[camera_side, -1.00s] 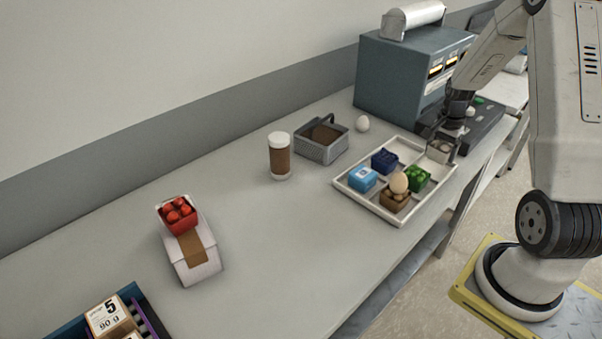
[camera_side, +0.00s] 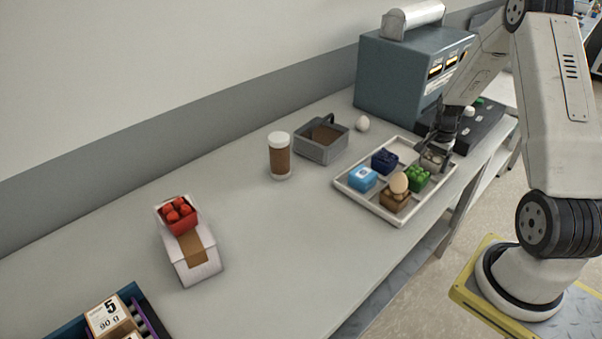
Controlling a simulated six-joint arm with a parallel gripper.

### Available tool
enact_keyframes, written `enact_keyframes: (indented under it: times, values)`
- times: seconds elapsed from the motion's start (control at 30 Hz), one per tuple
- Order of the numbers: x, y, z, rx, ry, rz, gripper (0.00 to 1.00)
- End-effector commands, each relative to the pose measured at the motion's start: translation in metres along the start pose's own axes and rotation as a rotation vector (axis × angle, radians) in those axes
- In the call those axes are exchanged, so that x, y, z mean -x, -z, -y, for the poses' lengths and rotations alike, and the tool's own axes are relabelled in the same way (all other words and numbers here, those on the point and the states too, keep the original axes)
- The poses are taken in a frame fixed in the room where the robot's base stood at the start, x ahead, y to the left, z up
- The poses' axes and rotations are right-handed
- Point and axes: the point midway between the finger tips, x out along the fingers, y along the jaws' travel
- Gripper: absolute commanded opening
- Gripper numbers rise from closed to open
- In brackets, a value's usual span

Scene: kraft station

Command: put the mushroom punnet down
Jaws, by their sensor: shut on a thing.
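The mushroom punnet (camera_side: 432,160) is a small grey-brown punnet at the far right corner of the white tray (camera_side: 371,210). My gripper (camera_side: 436,152) is shut on it, pointing down from above. The punnet is low, at tray level; I cannot tell whether it touches the tray floor. The fingers hide part of it. Also on the tray are a blue-and-white punnet (camera_side: 362,179), a dark blue punnet (camera_side: 384,161), a green punnet (camera_side: 417,179) and a brown punnet (camera_side: 394,201) with an egg (camera_side: 399,183) on top.
A blue-grey machine (camera_side: 405,75) stands behind. A red punnet (camera_side: 181,217) rests on a white box (camera_side: 197,268).

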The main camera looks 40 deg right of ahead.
Motion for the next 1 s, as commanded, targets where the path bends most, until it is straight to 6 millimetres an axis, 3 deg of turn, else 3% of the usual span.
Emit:
enact_keyframes:
  times: [0.4, 0.43, 0.47, 1.0]
  values:
    - [-0.004, 0.0, 0.0, 0.0, 0.0, 0.0, 0.27]
    - [-0.004, 0.0, 0.0, 0.0, 0.0, 0.0, 0.94]
    - [-0.003, 0.0, 0.0, 0.0, 0.0, 0.0, 1.0]
    - [0.009, 0.0, 0.0, 0.0, 0.0, -0.001, 1.0]
